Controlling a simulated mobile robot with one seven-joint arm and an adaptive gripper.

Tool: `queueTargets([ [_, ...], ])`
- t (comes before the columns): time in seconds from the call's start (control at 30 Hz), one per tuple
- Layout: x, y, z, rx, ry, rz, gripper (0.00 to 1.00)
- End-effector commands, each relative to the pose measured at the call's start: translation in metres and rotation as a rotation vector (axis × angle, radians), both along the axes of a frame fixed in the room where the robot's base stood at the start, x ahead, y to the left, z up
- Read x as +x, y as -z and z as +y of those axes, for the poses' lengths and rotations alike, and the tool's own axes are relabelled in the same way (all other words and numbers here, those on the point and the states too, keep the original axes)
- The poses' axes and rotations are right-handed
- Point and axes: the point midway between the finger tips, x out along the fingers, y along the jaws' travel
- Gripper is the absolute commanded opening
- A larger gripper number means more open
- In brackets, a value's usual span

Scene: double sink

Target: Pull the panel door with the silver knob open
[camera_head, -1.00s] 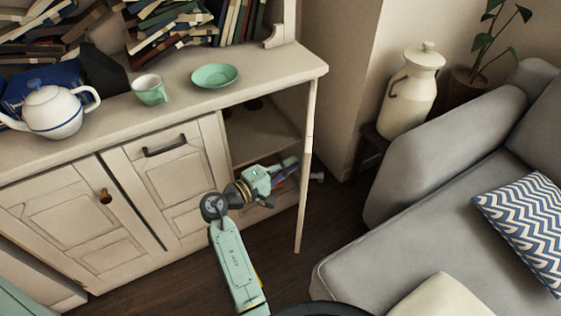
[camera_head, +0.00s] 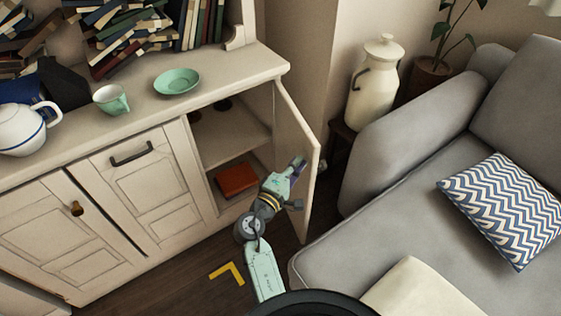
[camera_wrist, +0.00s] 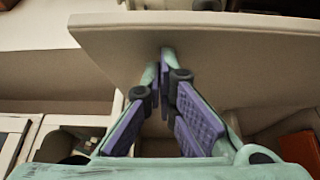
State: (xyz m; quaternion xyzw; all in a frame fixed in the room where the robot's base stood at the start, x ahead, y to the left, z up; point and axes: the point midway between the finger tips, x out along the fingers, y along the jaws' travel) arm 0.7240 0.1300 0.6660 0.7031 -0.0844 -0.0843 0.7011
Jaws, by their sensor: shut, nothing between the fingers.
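The panel door (camera_head: 293,140) at the right end of the cabinet stands swung out, its plain inner face showing in the head view.
A red box (camera_head: 237,180) lies inside the open cupboard. A grey sofa (camera_head: 395,170) stands to the right of the door, with a narrow floor gap between. A milk can (camera_head: 374,85) stands behind. A second cabinet door (camera_head: 140,185) is shut.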

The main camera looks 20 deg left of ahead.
Motion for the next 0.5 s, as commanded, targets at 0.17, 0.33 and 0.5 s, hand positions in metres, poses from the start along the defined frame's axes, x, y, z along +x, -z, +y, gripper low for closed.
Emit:
queueTargets([
  [0.17, 0.024, 0.000, -0.040, 0.001, 0.008, 0.000, 0.00],
  [0.33, 0.048, 0.000, -0.069, 0.002, 0.007, 0.000, 0.00],
  [0.5, 0.067, 0.000, -0.087, 0.001, 0.006, 0.000, 0.00],
])
